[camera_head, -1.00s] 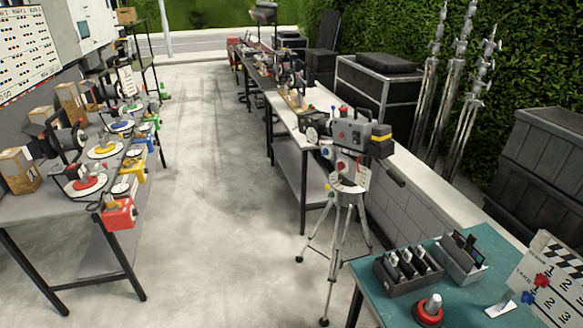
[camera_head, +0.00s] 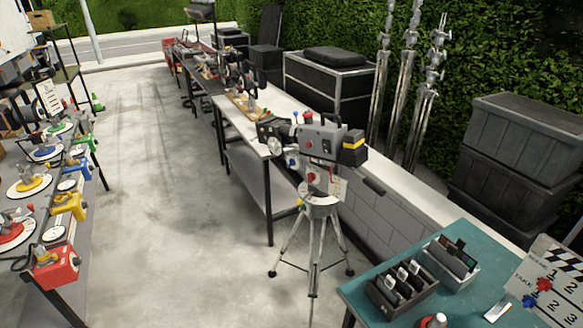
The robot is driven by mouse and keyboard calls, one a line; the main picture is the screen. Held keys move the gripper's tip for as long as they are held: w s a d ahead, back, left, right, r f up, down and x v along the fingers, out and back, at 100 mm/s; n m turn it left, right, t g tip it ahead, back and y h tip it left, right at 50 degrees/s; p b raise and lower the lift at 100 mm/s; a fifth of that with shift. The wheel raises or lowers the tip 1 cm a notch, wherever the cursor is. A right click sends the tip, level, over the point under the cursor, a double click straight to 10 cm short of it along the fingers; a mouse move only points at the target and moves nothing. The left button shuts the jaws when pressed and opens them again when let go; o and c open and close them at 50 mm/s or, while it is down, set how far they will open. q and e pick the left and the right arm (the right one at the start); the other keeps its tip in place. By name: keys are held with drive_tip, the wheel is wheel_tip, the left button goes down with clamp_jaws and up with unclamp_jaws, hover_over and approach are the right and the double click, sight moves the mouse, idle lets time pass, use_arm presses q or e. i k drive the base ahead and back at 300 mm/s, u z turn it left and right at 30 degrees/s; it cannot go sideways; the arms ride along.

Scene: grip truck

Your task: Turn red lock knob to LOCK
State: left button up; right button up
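A grey film camera (camera_head: 325,140) with a yellow-banded black end stands on a silver tripod (camera_head: 316,235) in the middle of the head view. A red knob (camera_head: 310,177) shows on the head below the camera. Another red knob (camera_head: 309,147) shows on the camera's side, and a small red one (camera_head: 309,116) on its top. Any LOCK lettering is too small to read, so I cannot tell which knob is the lock knob or how it is set. Neither of my grippers is in view.
A teal table (camera_head: 375,285) with card trays (camera_head: 402,290) and a clapperboard (camera_head: 545,285) stands at the front right. A long white-topped bench (camera_head: 247,133) runs behind the tripod. A cluttered table (camera_head: 85,235) stands at left. The concrete floor (camera_head: 175,200) between them is clear.

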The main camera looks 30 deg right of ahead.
sight(311, 176)
drive_tip(key=i, duration=3.75)
drive_tip(key=z, duration=1.25)
